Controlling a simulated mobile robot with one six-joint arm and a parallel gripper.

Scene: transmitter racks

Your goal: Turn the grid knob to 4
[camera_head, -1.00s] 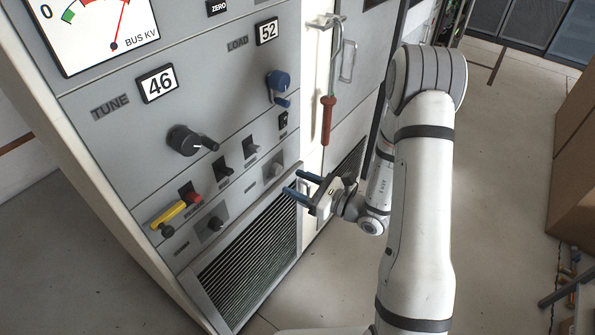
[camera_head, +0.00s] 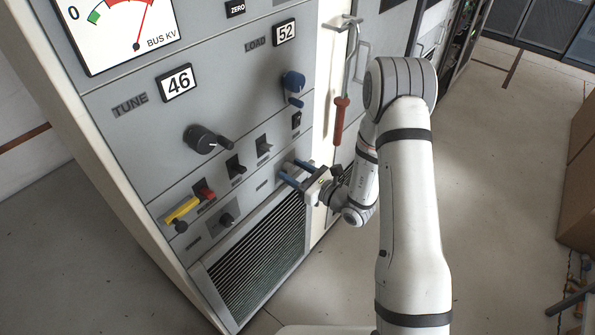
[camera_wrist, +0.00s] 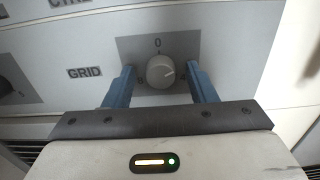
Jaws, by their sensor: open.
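The grid knob (camera_wrist: 160,71) is a round, light grey knob on a darker grey plate, with the GRID label (camera_wrist: 85,72) to its left. My gripper (camera_wrist: 160,68) is open, with one blue finger on each side of the knob and a gap visible on both sides. In the head view my gripper (camera_head: 290,170) is at the panel's lower right, its fingers largely hiding the knob.
A vent grille (camera_head: 258,256) lies below my gripper. A red-handled hook (camera_head: 340,120) hangs to the right.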

